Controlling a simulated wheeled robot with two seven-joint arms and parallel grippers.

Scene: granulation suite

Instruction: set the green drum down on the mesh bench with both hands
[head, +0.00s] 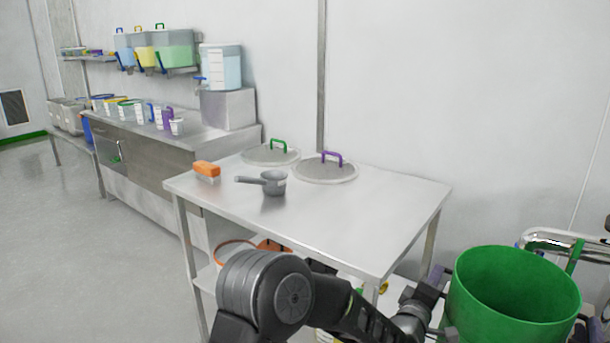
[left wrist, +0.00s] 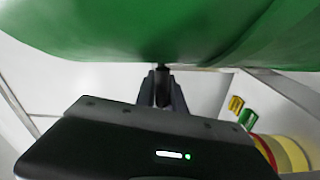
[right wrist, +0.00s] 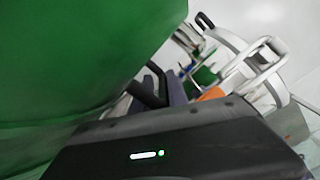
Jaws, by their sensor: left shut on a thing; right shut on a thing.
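The green drum (head: 512,285) is at the lower right of the head view, open at the top and seemingly empty as far as I see inside. My left gripper (head: 437,283) is shut at its left side; in the left wrist view the fingers (left wrist: 162,88) close on a small dark part below the green wall (left wrist: 150,30). My right gripper (head: 588,328) is at its right side, mostly cut off by the frame; in the right wrist view the fingers (right wrist: 155,88) are beside the drum wall (right wrist: 70,60), their grip partly hidden. I cannot make out a mesh surface.
A steel table (head: 380,215) stands left of the drum, holding a grey scoop (head: 272,183), an orange-handled brush (head: 206,170) and two lids (head: 325,170). Its front right part is clear. Chrome tubing (head: 560,238) stands behind the drum. Open floor (head: 80,240) lies left.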

